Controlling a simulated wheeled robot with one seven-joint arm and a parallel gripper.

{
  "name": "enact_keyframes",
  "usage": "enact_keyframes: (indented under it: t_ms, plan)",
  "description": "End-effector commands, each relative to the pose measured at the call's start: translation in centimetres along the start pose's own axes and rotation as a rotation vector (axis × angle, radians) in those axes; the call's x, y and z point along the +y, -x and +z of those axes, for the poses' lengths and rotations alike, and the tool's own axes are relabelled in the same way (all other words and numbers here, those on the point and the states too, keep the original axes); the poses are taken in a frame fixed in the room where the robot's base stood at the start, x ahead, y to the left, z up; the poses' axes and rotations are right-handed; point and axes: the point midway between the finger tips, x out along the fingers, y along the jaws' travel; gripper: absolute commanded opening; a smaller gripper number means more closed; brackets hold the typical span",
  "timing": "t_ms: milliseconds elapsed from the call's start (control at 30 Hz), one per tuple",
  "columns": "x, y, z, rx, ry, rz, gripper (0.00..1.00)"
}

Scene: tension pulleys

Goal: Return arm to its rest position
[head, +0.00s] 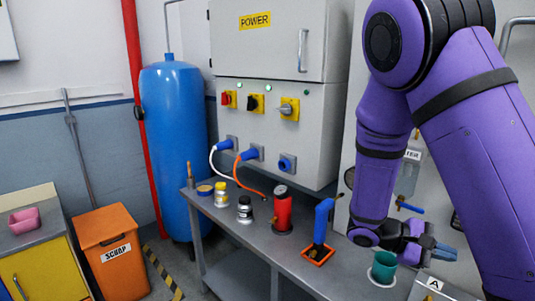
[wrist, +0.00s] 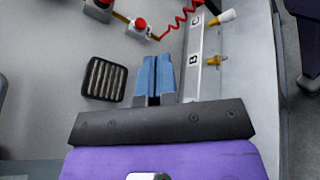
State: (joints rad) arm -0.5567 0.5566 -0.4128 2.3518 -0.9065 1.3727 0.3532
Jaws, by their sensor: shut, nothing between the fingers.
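My purple arm comes down from the upper right in the head view. My gripper (head: 440,250) is at its lower end, above the right part of the grey bench (head: 262,236), and appears empty. In the wrist view, the two blue fingers of my gripper (wrist: 156,62) lie side by side and are shut with nothing between them. A green cup (head: 383,268) stands on the bench just left of and below the gripper in the head view. I cannot tell the exact gap between them.
On the bench stand a blue-handled tool in an orange tray (head: 318,255), a red cylinder (head: 283,212) and small jars. The power cabinet (head: 275,130) rises behind. The wrist view shows a black grille (wrist: 103,79), red buttons, a red coiled cord (wrist: 182,18) and a lettered strip.

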Motion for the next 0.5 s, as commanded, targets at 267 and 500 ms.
enact_keyframes:
  t_ms: [267,500]
  plan:
    - [-0.2,-0.1,3.3,0.138,-0.06,-0.256,0.0]
    - [-0.3,0.3,6.2,0.271,-0.123,-0.453,0.0]
